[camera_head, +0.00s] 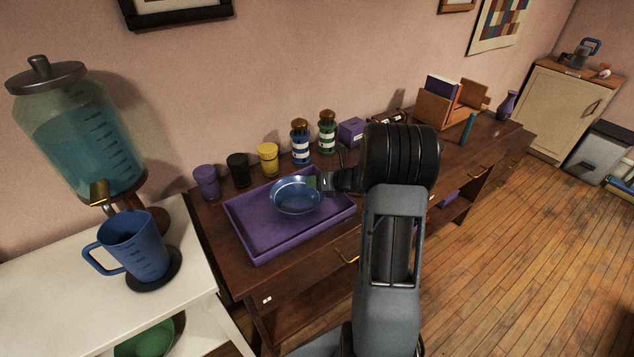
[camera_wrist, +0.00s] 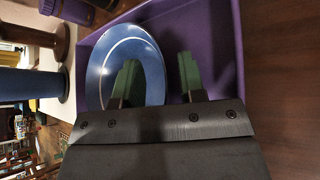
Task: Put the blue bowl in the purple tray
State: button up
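The purple tray (camera_head: 262,243) lies on the dark wooden sideboard; its wall also shows in the wrist view (camera_wrist: 226,40). The blue bowl (camera_head: 293,198) is upright within the tray's outline and looks set down on its floor, though its underside is hidden. It also shows in the wrist view (camera_wrist: 104,72). My gripper (camera_head: 322,184) reaches in from the right at the bowl's right rim. In the wrist view its green fingers (camera_wrist: 158,78) are well apart, one over the bowl's inside and one outside the rim, with gaps to the rim. The gripper is open.
Purple (camera_head: 207,182), black (camera_head: 238,170) and yellow (camera_head: 268,159) cups stand behind the tray. Blue-striped (camera_head: 300,142) and green-striped (camera_head: 327,132) jars and a purple box (camera_head: 351,131) stand farther right. A blue jug (camera_head: 133,246) and a drink dispenser (camera_head: 75,130) stand left.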

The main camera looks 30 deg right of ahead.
jog(key=shift+r, duration=0.2)
jog(key=v, duration=1.1)
jog(key=s+a+r+n+g+p, duration=0.1)
jog(key=s+a+r+n+g, duration=0.15)
jog(key=a+n, duration=0.5)
jog(key=s+a+r+n+g, duration=0.1)
jog(key=s+a+n+g, duration=0.3)
jog(key=a+n, duration=0.4)
jog(key=s+a+r+n+h, duration=0.1)
jog(key=s+a+n+h, duration=0.1)
jog(key=n, duration=0.8)
jog(key=s+a+r+n+h, duration=0.1)
jog(key=s+a+n+h, duration=0.1)
jog(key=s+n, duration=0.5)
jog(key=n+g+h, duration=0.1)
jog(key=n, duration=0.3)
jog(key=shift+s+a+h, duration=0.2)
jog(key=shift+s+h, duration=0.1)
jog(key=shift+h, duration=0.1)
